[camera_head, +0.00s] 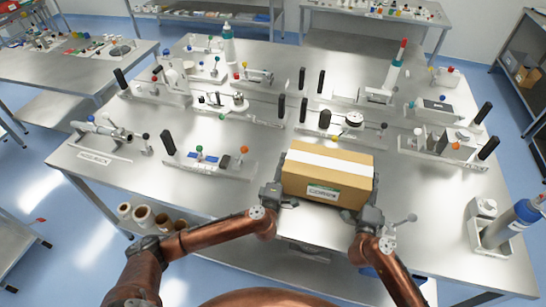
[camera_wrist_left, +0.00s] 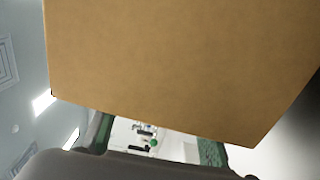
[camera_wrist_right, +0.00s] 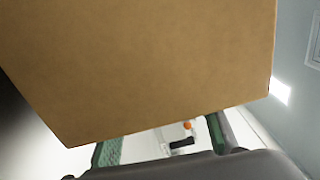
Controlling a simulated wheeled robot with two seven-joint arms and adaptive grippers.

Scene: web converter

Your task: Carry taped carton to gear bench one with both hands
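The taped carton (camera_head: 326,177) is a brown box with a white tape strip across its top and a label on its near side. It is at the front middle of the steel bench (camera_head: 230,191) in the head view; I cannot tell whether it rests on the bench. My left gripper (camera_head: 275,193) is at its left side and my right gripper (camera_head: 371,214) at its right side. Carton walls fill much of the left wrist view (camera_wrist_left: 180,65) and the right wrist view (camera_wrist_right: 140,65). Both grippers' fingers are spread apart below the carton, with nothing between them.
Fixtures with coloured knobs and black handles cover the bench behind the carton, including one close at left (camera_head: 207,161). A tray with a blue bottle (camera_head: 511,224) stands at the right edge. Paper rolls (camera_head: 145,215) sit below the front left. Another bench (camera_head: 75,62) is at upper left.

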